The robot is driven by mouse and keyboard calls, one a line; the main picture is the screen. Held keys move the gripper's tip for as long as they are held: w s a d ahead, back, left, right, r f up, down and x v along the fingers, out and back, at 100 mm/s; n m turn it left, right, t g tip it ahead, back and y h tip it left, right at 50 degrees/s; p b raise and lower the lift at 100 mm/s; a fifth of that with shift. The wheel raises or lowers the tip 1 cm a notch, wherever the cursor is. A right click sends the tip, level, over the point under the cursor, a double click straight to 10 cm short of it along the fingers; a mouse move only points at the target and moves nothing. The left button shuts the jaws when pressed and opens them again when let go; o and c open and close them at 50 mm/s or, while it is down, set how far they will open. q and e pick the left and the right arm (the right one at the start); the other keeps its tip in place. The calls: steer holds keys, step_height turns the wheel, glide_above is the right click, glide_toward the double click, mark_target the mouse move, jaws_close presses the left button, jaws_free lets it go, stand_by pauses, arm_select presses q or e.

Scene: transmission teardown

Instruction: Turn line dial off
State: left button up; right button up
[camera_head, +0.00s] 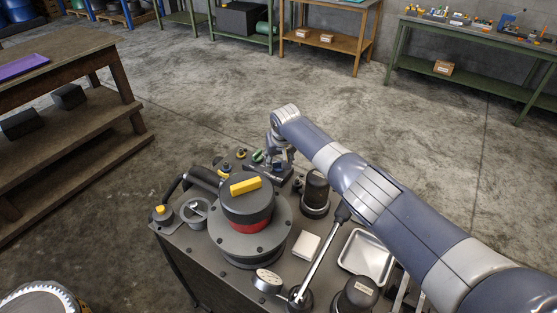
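A large round black dial (245,205) with a red band stands on a wide dark flange on the workbench (180,243). A yellow bar (245,186) lies across its top, slanting slightly up to the right. I take this to be the line dial, but no label is readable. My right arm reaches in from the right and bends down at the wrist. My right gripper (281,160) is just behind and to the right of the dial, seemingly apart from it. Its fingers are small and partly lost among dark parts, so its opening is unclear. My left gripper is not in view.
The bench also holds a metal tray (367,256), a white block (306,246), a black cylinder (316,190), a long metal lever (322,250) and a small yellow-topped button (160,211). A wooden table (60,57) stands left. Concrete floor beyond is open.

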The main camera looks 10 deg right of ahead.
steer(key=shift+c, duration=0.9)
steer(key=shift+f+n+y+b, duration=0.1)
steer(key=shift+n+y+b, duration=0.35)
steer(key=shift+n, duration=0.55)
steer(key=shift+d+f+n+y+b, duration=0.15)
steer(key=shift+n+y+b, duration=0.3)
steer(key=shift+n+b, duration=0.65)
steer(key=n+y+b, duration=0.1)
steer(key=n+b, duration=0.2)
steer(key=shift+w+g, duration=0.1)
steer(key=shift+g, duration=0.3)
steer(key=shift+r+n+b, duration=0.2)
steer(key=shift+n+b, duration=0.6)
steer(key=shift+b, duration=0.45)
